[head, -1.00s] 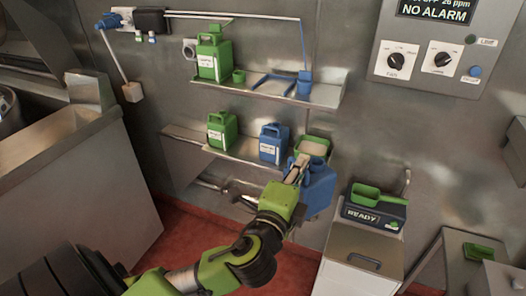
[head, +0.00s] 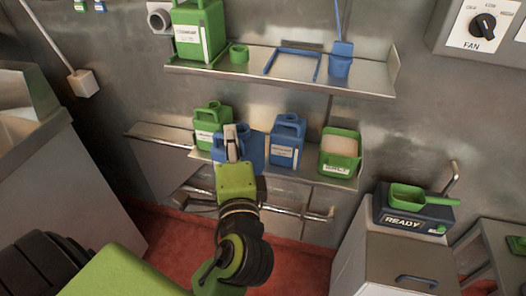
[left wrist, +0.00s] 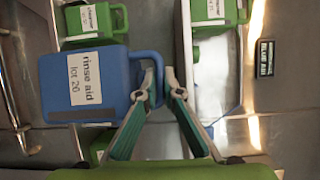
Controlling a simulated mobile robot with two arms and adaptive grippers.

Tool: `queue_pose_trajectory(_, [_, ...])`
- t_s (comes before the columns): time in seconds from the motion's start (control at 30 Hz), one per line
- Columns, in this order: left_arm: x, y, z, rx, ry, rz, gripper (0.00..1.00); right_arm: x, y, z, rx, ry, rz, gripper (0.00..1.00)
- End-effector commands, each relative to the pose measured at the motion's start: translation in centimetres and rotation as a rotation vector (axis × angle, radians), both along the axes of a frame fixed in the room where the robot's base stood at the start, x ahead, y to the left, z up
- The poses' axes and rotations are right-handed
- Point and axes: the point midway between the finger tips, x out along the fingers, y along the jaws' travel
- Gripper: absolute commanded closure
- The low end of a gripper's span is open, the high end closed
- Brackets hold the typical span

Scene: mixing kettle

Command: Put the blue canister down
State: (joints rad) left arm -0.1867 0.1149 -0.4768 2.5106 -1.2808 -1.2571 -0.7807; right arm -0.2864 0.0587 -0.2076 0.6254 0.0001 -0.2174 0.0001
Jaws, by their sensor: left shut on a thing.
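My left gripper (head: 232,142) is shut on the handle of a blue canister (head: 251,148), partly hidden behind the gripper in the head view. In the left wrist view the canister (left wrist: 105,82) has a white label reading "rinse aid lot 20". The fingers (left wrist: 164,85) close around its handle at the right. In the head view it is at lower shelf (head: 172,135) height, between a green canister (head: 207,140) and a second blue canister (head: 287,143). I cannot tell whether its base touches the shelf. My right gripper is not in view.
A green tub (head: 340,165) of pale material stands at the lower shelf's right end. The upper shelf (head: 375,82) holds a green canister (head: 190,35), a green cup (head: 238,54), a blue outline frame (head: 291,73) and a blue cup (head: 340,66). A scale reading "READY" (head: 405,220) stands lower right.

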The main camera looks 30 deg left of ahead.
Motion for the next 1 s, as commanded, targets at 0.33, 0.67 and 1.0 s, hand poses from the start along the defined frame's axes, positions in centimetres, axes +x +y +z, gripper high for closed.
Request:
queue_pose_trajectory(0.33, [-0.6,2.6,-1.4,0.003,-0.004,0.161,1.00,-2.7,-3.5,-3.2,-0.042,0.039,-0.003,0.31])
queue_pose_trajectory(0.67, [7.8,4.6,-0.8,0.007,0.001,0.158,1.00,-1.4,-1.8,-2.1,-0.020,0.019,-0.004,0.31])
queue_pose_trajectory(1.0, [15.9,6.6,-0.9,0.005,0.002,0.157,1.00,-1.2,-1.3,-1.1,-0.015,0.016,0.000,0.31])
